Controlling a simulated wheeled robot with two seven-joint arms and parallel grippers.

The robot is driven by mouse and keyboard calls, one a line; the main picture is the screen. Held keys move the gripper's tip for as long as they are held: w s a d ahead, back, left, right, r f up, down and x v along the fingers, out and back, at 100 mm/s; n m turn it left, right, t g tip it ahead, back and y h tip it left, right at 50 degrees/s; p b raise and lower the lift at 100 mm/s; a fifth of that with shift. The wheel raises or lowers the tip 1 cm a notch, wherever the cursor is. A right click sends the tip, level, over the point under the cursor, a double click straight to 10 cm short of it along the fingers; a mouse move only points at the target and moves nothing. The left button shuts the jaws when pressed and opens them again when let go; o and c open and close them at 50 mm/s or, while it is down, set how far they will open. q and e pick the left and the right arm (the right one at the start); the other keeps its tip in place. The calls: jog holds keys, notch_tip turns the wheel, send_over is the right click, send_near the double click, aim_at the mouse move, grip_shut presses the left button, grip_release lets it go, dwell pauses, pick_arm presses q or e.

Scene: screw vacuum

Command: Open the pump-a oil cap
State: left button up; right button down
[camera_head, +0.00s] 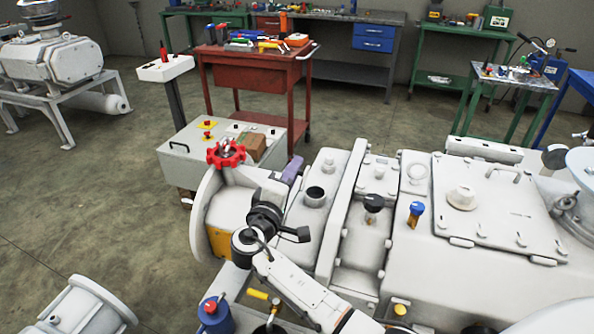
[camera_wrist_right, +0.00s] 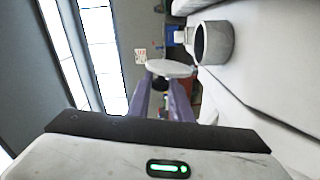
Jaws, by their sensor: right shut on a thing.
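My right gripper (camera_head: 294,166) has purple fingers and reaches over the left end of the large white pump (camera_head: 340,225). In the right wrist view the fingers (camera_wrist_right: 166,98) are shut on a pale round disc, which looks like the oil cap (camera_wrist_right: 170,68). The disc is clear of any seat that I can see. An open round neck with a dark inside (camera_head: 315,194) stands on the pump, to the right of the gripper; it also shows in the right wrist view (camera_wrist_right: 213,42). The cap cannot be made out in the head view. My left gripper is not in view.
A red handwheel (camera_head: 226,153) sits just left of the gripper. A black knob (camera_head: 373,203) and a blue-topped fitting (camera_head: 416,212) stand on the pump to the right. A grey control box (camera_head: 190,160) and a red tool cart (camera_head: 250,75) stand behind. Open floor lies left.

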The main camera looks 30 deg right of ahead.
jog(key=shift+w+a+n, duration=0.15)
jog(key=shift+n, duration=0.25)
jog(key=c, duration=1.6)
grip_release()
jog(key=shift+c, duration=0.2)
jog(key=shift+f, duration=0.1)
